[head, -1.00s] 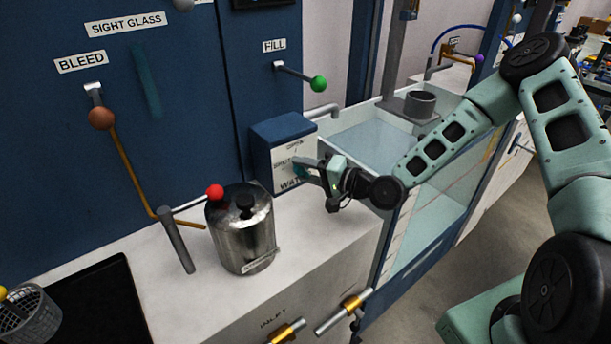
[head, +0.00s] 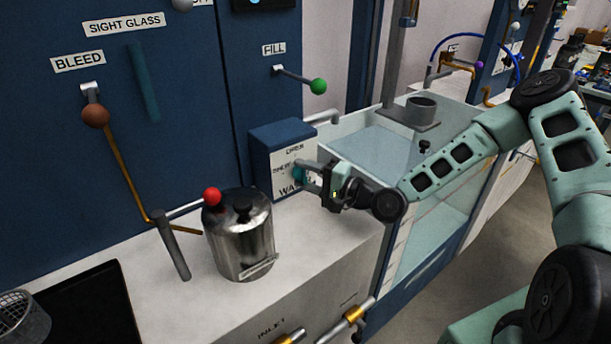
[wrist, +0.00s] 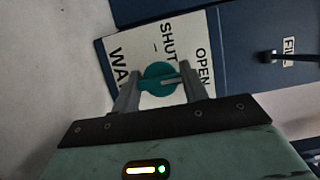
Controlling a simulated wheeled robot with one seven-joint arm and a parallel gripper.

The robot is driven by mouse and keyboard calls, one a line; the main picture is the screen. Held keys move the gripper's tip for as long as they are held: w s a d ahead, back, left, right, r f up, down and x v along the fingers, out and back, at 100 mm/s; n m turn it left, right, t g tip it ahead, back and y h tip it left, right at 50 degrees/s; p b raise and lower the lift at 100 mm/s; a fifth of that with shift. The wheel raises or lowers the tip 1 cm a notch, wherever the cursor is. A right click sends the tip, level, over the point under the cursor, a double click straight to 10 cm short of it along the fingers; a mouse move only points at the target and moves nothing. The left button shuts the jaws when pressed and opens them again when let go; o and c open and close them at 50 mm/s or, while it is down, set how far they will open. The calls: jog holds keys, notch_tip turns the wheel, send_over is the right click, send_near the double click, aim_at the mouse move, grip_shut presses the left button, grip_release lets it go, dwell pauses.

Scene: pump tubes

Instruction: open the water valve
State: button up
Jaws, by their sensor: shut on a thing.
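The water valve is a blue box with a white front plate (head: 281,165) on the bench, lettered OPEN, SHUT and WATER, partly hidden by my gripper in the head view. In the wrist view the plate (wrist: 118,62) shows a round teal knob (wrist: 157,72) with a bar-shaped grip. The knob also shows in the head view (head: 299,174). My gripper (wrist: 162,82) has its two grey fingers on either side of the knob and is shut on it. In the head view my gripper (head: 305,172) reaches the plate from the right.
A metal canister (head: 240,240) and a lever with a red ball (head: 212,196) stand left on the bench. The FILL lever with a green ball (head: 318,86) sticks out above the box. A clear water tank (head: 380,145) is to the right.

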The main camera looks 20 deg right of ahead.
jog(key=o, duration=1)
jog(key=shift+d, duration=0.1)
jog(key=b+v, duration=0.2)
jog(key=v, duration=1.5)
jog(key=shift+s+d+f+b, duration=0.1)
jog(key=shift+s+d+b, duration=0.05)
jog(key=shift+b, duration=0.15)
